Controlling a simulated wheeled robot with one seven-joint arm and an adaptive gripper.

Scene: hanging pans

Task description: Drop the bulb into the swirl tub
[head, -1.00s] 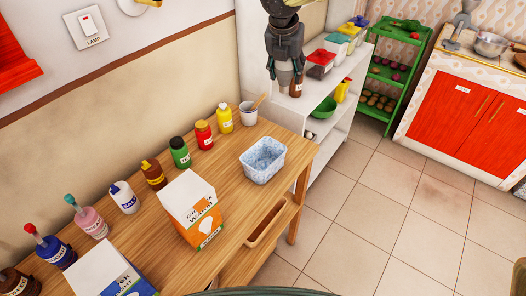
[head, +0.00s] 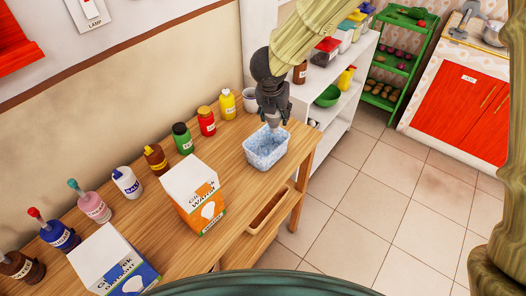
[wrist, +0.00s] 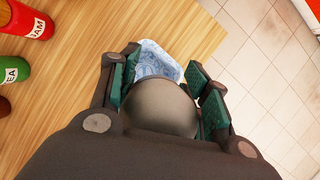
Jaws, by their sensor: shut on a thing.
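The swirl tub (head: 266,160), a small open-topped tub with a blue and white marbled pattern, stands on the wooden table near its right end. It also shows in the wrist view (wrist: 155,60), just beyond the fingers. My gripper (head: 273,118) points down over the far side of the tub. In the wrist view its green-padded fingers (wrist: 162,95) are shut on a round grey thing, which I take to be the bulb (wrist: 160,110). In the head view the bulb is mostly hidden by the fingers.
Bottles and jars line the wall side of the table, with a white cup (head: 250,99) beside the gripper. An orange-and-white carton (head: 194,195) stands left of the tub and a blue-and-white one (head: 113,262) nearer. A white shelf (head: 328,98) is behind at right.

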